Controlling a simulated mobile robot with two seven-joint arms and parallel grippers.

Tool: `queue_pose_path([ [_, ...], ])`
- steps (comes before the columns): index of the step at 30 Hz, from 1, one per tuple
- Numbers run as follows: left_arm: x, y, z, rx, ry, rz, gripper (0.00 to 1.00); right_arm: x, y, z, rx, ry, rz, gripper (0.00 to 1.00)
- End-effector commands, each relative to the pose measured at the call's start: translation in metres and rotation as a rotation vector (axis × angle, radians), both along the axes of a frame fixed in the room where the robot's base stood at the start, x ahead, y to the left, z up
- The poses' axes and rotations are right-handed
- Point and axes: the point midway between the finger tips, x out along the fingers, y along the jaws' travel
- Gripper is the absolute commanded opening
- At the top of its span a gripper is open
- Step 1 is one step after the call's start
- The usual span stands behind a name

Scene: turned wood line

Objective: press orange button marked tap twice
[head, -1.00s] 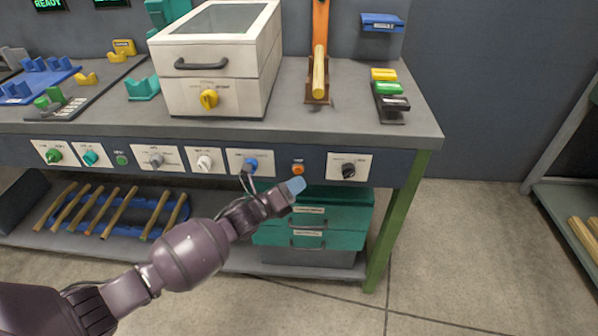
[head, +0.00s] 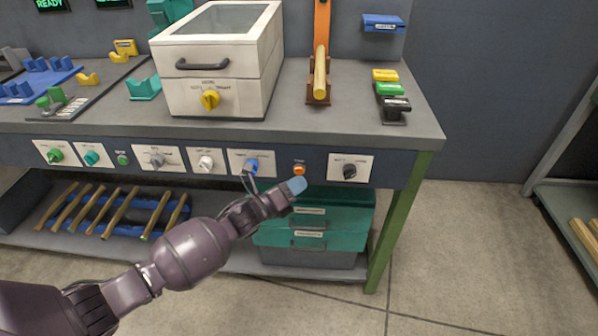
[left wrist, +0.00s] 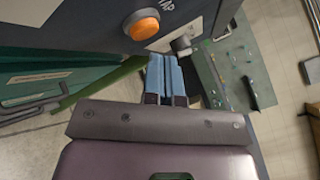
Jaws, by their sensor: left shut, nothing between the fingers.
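The orange button (head: 299,170) is on the dark front panel of the bench, between the blue knob and the black knob. In the left wrist view the orange button (left wrist: 143,27) sits in a grey ring, with a label partly readable as "AP" beside it. My left gripper (head: 297,185) has its blue fingertips just below the button in the head view. In the left wrist view the fingers of the left gripper (left wrist: 165,75) are together with nothing between them, apart from the button. My right gripper is not in view.
A blue knob (head: 252,166) and a black knob (head: 349,171) flank the button. Green drawers (head: 330,215) stand under the bench, behind my gripper. A white box (head: 215,75) with a yellow knob stands on top. The floor to the right is open.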

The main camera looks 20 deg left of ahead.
Motion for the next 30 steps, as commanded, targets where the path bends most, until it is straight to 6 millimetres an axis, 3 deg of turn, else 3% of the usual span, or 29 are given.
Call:
queue_pose_path([
  [15, 0.0, -0.0001, -0.0001, 0.0, 0.0, 0.0, 0.0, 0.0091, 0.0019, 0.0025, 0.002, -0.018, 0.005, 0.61],
  [30, 0.0, 0.0, 0.0, 0.0, 0.0, 0.0, 0.0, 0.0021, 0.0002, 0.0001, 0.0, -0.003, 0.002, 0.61],
])
